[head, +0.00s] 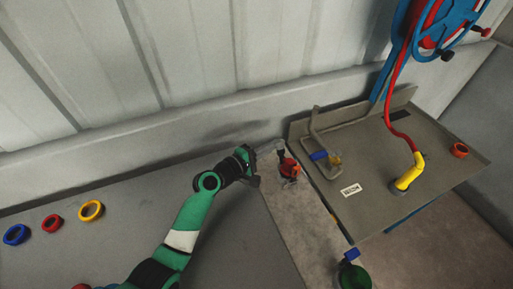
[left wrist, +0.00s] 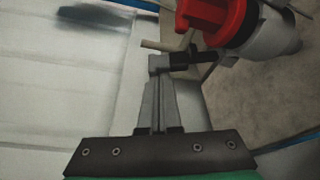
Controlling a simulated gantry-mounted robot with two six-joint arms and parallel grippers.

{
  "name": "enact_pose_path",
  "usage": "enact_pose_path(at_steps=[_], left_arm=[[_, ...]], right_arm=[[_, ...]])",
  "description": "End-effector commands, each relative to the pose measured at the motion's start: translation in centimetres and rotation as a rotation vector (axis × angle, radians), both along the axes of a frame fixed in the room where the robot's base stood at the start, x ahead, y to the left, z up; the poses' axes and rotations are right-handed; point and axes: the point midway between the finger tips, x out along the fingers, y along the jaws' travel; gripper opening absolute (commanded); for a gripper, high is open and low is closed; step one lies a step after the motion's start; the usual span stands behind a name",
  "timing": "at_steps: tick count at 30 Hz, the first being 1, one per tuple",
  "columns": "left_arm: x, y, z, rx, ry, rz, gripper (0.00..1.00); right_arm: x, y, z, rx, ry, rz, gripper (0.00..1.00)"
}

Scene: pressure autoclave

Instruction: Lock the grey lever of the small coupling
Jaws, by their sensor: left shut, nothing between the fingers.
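The small coupling (head: 289,168) is red with a grey body and stands on the grey ledge left of the panel. It also shows large at the top right of the left wrist view (left wrist: 222,22). A dark bar (left wrist: 190,59) and a thin tan rod (left wrist: 155,45) show beside it; I cannot tell which is the grey lever. My left gripper (head: 256,172) is just left of the coupling. In the left wrist view its grey fingers (left wrist: 158,72) are shut and empty, their tips close to the dark bar; contact is unclear. My right gripper is not recognisable.
A grey panel (head: 440,178) to the right carries a yellow elbow connector (head: 410,172) with a red hose (head: 396,105). Blue (head: 16,234), red (head: 52,223) and yellow (head: 91,211) rings lie far left.

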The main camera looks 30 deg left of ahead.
Motion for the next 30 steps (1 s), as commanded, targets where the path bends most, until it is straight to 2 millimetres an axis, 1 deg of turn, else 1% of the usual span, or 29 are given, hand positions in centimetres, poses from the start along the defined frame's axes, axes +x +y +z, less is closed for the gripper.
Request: enact_pose_path(at_steps=[5,9,15,30], left_arm=[[-0.6,-0.9,0.6,0.118,-0.083,-0.002,0.0],[-1.0,-1.4,1.0,0.111,-0.079,-0.002,0.0],[-1.4,-1.9,1.1,0.11,-0.077,0.0,0.0],[-1.6,-2.3,1.0,0.108,-0.077,-0.003,0.0]], right_arm=[[0.0,0.0,0.2,0.0,0.0,0.0,0.0],[0.0,0.0,0.8,0.0,0.0,0.0,0.0],[0.0,0.0,1.4,0.0,0.0,0.0,0.0],[0.0,0.0,1.7,0.0,0.0,0.0,0.0]])
